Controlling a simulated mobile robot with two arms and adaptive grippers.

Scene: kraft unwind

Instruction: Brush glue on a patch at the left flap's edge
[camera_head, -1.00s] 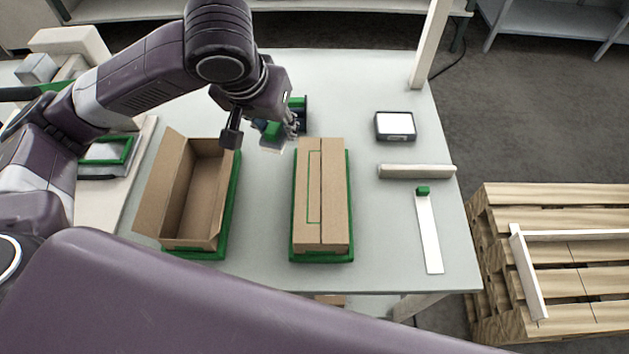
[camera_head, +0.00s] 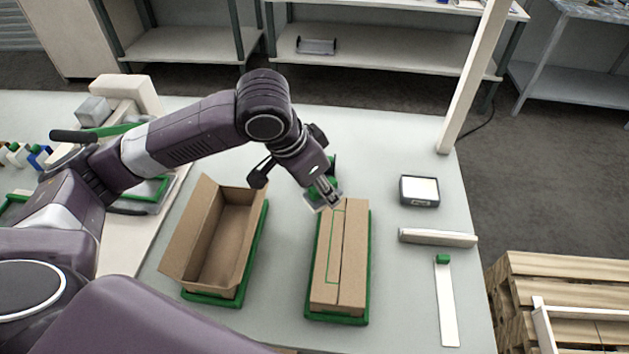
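A closed cardboard box (camera_head: 352,262) sits in a green tray (camera_head: 340,319) at the middle of the table. Its two top flaps meet at a lengthwise seam. A thin green outline marks a narrow patch (camera_head: 333,250) on the left flap, beside the seam. My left gripper (camera_head: 328,196) is over the far end of this box, pointing down. It appears shut on a pale, flat-ended brush (camera_head: 312,203), whose handle is mostly hidden by the fingers. I cannot tell whether the brush touches the flap. My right gripper is out of view.
An open, empty cardboard box (camera_head: 228,243) stands in a green tray left of the closed one. Right of it are a dark device with a white top (camera_head: 419,191), a pale bar (camera_head: 437,238) and a white strip (camera_head: 446,305). A wooden pallet (camera_head: 545,270) stands beyond the table.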

